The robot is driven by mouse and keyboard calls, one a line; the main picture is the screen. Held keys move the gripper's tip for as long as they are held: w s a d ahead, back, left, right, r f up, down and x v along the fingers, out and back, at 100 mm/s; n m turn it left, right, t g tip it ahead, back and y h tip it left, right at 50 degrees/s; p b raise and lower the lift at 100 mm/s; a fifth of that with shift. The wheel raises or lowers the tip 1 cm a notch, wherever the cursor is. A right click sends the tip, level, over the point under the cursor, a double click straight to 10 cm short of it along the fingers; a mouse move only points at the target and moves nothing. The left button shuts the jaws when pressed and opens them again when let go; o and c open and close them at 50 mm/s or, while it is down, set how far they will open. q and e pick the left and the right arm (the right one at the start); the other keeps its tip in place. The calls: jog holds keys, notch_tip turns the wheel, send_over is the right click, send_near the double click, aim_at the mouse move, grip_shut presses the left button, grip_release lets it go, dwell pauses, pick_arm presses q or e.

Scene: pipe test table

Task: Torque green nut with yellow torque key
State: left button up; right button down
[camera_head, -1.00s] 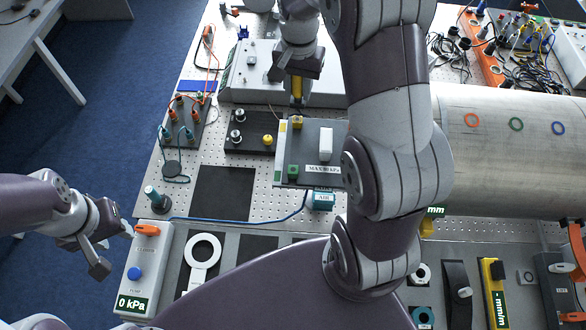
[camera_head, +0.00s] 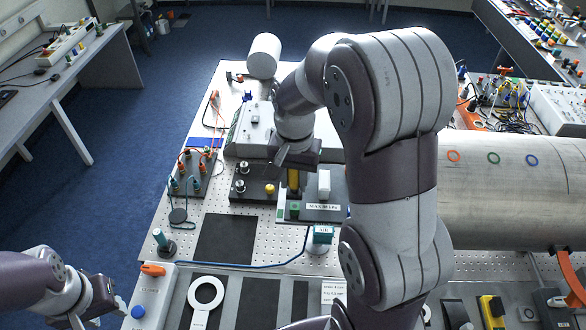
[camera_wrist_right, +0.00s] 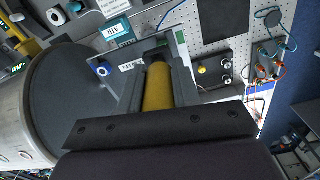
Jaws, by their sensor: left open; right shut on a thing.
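My right gripper (camera_head: 294,166) is shut on the yellow torque key (camera_head: 293,181), which points down over the plate marked MAX 50 kPa (camera_head: 318,208). The key also shows in the right wrist view (camera_wrist_right: 158,88), between the gripper's fingers. The green nut (camera_head: 294,207) is on the plate's left part, just in front of the key's lower end in the head view. The key's tip is hard to make out, and I cannot tell whether it touches anything. My left gripper (camera_head: 95,316) is open and empty at the lower left, partly cut off by the frame.
A black block with knobs (camera_head: 253,186) stands just left of the plate. A large metal cylinder (camera_head: 510,195) is to the right. My right arm hides part of the table. A dark mat (camera_head: 226,238) lies bare.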

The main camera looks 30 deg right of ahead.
aim_at(294, 208)
jog(key=shift+w+d+f+b, duration=0.25)
jog(key=shift+w+f, duration=0.1)
jog(key=shift+f, duration=0.15)
jog(key=shift+w+d+f+b, duration=0.15)
jog(key=shift+w+f+b, duration=0.1)
jog(key=shift+w+f, duration=0.15)
jog(key=shift+s+f, duration=0.15)
jog(key=shift+f, duration=0.15)
jog(key=f+b, duration=0.2)
jog(key=w+f+b, duration=0.1)
jog(key=f, duration=0.1)
jog(key=shift+d, duration=0.25)
jog(key=shift+s+a+f, duration=0.1)
jog(key=shift+f, duration=0.05)
jog(key=shift+s+r, duration=0.1)
jog(key=shift+r, duration=0.1)
pick_arm(q)
jog(key=f, duration=0.1)
jog(key=w+f, duration=0.1)
jog(key=w+d+f, duration=0.1)
jog(key=f, duration=0.1)
jog(key=shift+d, duration=0.1)
pick_arm(e)
jog(key=shift+w+d+f, duration=0.1)
jog(key=shift+w+d, duration=0.1)
jog(key=shift+w, duration=0.1)
jog(key=shift+s+a, duration=0.1)
pick_arm(q)
jog(key=shift+r, duration=0.15)
